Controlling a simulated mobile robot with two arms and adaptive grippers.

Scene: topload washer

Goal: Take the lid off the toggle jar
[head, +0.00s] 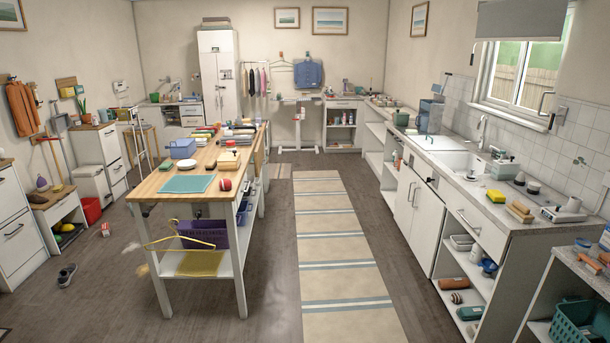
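I cannot pick out a toggle jar or its lid with certainty. Several small objects, some like jars or containers, stand on the right counter (485,200) and on the wooden-topped table (150,186), too small to tell apart. A small white and dark round item (533,187) stands on the right counter near the tiled wall. Neither of my grippers is in view.
A striped rug (325,235) runs down the clear aisle between the table and the right counter. A dark shoe (66,275) and a red bucket (91,209) are on the left floor.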

